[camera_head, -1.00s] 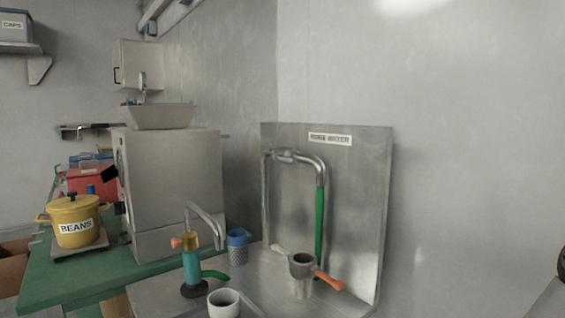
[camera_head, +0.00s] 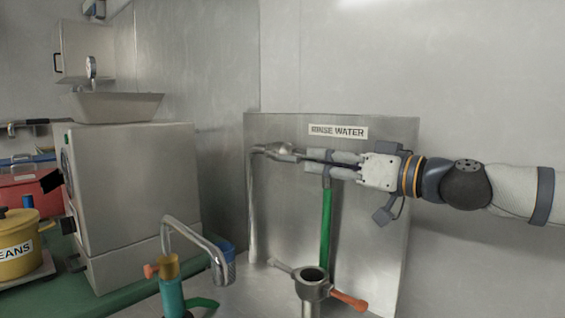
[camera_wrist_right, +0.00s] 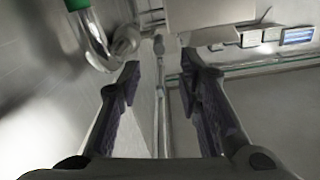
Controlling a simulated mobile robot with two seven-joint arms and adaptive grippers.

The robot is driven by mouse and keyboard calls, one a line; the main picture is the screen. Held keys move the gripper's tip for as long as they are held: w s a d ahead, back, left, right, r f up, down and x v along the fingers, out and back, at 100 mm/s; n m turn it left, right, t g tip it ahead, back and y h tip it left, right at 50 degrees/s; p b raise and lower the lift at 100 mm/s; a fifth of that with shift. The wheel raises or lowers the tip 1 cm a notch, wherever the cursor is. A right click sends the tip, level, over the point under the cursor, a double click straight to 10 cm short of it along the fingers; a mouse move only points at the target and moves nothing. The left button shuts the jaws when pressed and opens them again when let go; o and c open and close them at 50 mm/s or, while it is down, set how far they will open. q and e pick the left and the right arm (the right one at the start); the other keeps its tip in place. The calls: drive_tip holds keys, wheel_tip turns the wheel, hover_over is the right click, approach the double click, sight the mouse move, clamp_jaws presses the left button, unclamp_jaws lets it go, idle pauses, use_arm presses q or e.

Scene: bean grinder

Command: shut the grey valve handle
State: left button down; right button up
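The metal pipe with its valve (camera_head: 284,150) runs across the top of the steel rinse water panel (camera_head: 380,230). I cannot clearly pick out the grey handle from the valve body and my fingers. My right gripper (camera_head: 318,160) reaches in from the right at the pipe's height, its fingers pointing left, just right of the valve and in front of the pipe bend. In the right wrist view, its two fingers (camera_wrist_right: 160,68) are apart, with the metallic valve part (camera_wrist_right: 125,42) near the left fingertip. Contact cannot be told. My left gripper is out of view.
A green hose (camera_head: 326,225) hangs below the pipe bend. A curved tap (camera_head: 195,240) and a large grey machine (camera_head: 130,185) stand to the left. Bare wall lies to the right.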

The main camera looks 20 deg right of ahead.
sight(290, 159)
drive_tip(key=x, duration=0.9)
drive_tip(key=shift+f+b, duration=0.25)
drive_tip(key=shift+b, duration=0.15)
clamp_jaws()
